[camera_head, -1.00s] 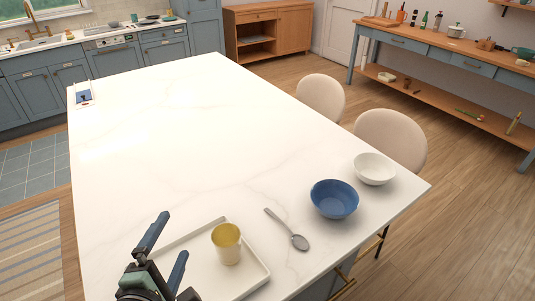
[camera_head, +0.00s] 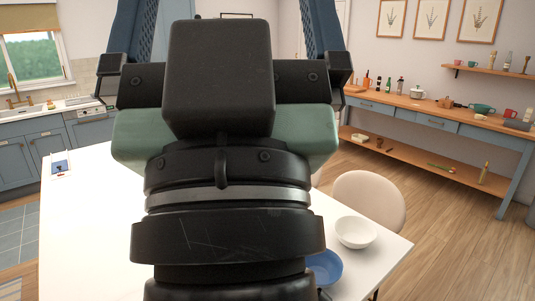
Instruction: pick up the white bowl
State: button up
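The white bowl (camera_head: 356,232) stands upright near the right corner of the white table and looks empty. My gripper (camera_head: 226,18) fills the middle of the view, close to the camera, with its fingers pointing up. The two blue fingers are wide apart and run out of the top edge, so their tips are hidden. Nothing shows between the visible parts of the fingers except the background. The gripper is up and to the left of the bowl in the picture, not touching it.
A blue bowl (camera_head: 326,268) stands just left of and nearer than the white bowl, partly covered by my arm. A beige chair (camera_head: 370,200) is behind the white bowl. A wooden sideboard (camera_head: 440,115) stands against the wall.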

aim_at(356, 232)
jog(key=i+l+z, duration=0.35)
jog(key=i, duration=0.35)
jog(key=i+z, duration=0.3)
jog(key=i, duration=0.4)
